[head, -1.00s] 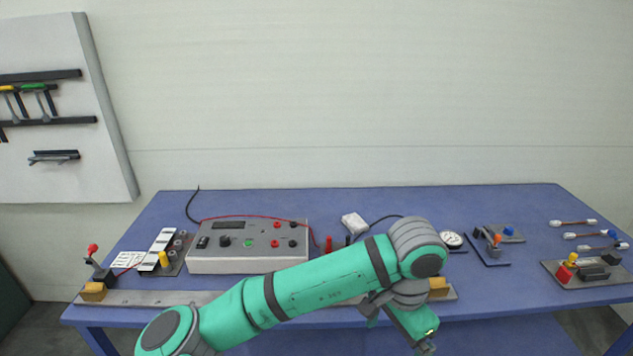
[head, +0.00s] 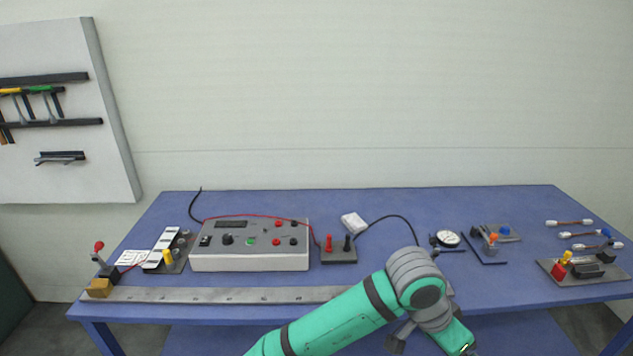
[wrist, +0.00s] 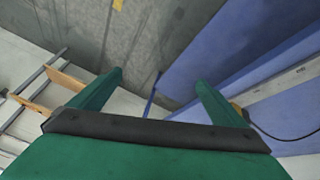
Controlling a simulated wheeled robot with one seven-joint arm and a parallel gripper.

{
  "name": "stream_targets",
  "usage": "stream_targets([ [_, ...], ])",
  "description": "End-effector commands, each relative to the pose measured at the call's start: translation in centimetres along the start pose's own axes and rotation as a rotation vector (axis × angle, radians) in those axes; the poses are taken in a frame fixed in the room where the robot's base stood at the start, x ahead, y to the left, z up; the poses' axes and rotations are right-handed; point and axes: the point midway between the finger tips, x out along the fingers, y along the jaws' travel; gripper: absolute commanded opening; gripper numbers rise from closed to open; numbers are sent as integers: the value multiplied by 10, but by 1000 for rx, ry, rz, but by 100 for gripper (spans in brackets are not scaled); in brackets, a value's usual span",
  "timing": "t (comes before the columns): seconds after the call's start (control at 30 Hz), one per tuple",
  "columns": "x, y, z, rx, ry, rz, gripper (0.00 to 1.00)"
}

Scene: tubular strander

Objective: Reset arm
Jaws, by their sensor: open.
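My green arm reaches in from the bottom of the head view, in front of the blue workbench (head: 400,205). Its end bends down at the bench's front edge, and the fingertips are out of sight in that view. In the wrist view my gripper (wrist: 160,88) shows two green fingers spread wide apart, with nothing between them. Beyond them are grey floor (wrist: 130,40) and the blue side of the bench (wrist: 215,50).
A grey control box (head: 250,262), a terminal block (head: 338,256), a dial gauge (head: 448,239) and a clamp fixture (head: 585,270) stand on the bench. A long metal rule (head: 220,295) lies along the front edge. A tool board (head: 100,130) hangs at left.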

Motion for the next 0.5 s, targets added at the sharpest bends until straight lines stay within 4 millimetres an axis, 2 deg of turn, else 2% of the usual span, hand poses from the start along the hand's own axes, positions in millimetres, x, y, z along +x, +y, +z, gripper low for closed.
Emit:
stream_targets([
  [0.03, 7, 9, -12, -9, 65, 32, 96],
  [0.2, 16, 28, -51, -53, 295, 107, 96],
  [0.3, 18, 35, -71, -91, 424, 143, 96],
  [0.5, 14, 37, -98, -191, 666, 187, 96],
])
